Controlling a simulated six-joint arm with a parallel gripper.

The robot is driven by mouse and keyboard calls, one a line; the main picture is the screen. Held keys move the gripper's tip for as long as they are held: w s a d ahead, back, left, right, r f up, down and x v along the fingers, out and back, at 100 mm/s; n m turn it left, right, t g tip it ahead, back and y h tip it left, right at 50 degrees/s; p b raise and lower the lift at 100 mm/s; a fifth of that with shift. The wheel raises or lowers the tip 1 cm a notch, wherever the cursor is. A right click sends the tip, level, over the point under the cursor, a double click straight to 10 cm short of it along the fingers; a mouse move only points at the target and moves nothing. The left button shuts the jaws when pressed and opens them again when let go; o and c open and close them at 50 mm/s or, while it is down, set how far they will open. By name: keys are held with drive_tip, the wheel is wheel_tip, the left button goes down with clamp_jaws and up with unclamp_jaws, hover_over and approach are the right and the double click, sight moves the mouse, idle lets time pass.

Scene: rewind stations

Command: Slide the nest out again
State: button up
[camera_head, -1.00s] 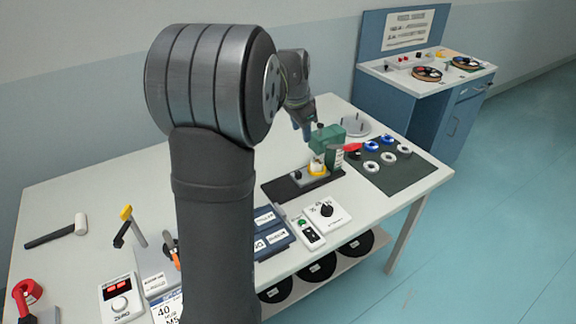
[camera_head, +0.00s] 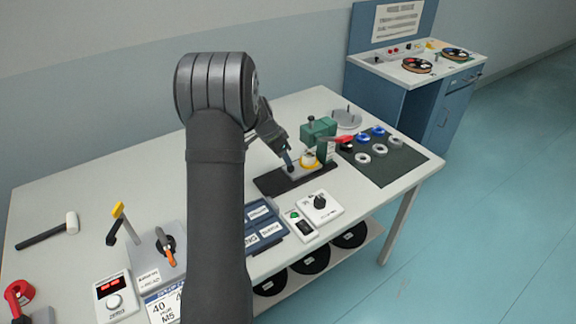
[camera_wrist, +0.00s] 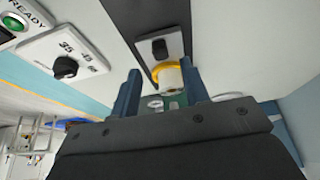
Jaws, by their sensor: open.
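The nest is a light grey plate (camera_wrist: 152,32) with a black knob (camera_wrist: 160,49) and a yellow ring (camera_head: 309,160) holding a white piece (camera_wrist: 170,77). It sits on a dark rail base (camera_head: 272,186), with the ring end under the green press (camera_head: 319,131). The press has a red lever (camera_head: 338,139). My gripper (camera_head: 289,166) is low over the knob end of the nest and hides part of it. In the wrist view the blue fingers (camera_wrist: 162,88) are open and apart, with the ring and white piece showing between them. Contact with the knob cannot be told.
A white dial box (camera_head: 321,207) and a box with a green button (camera_head: 300,225) stand in front of the base. A dark mat (camera_head: 384,170) with several rings lies to the right. A round metal dish (camera_head: 345,119) stands behind.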

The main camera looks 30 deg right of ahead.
sight(302, 165)
drive_tip(key=x, duration=0.6)
clamp_jaws()
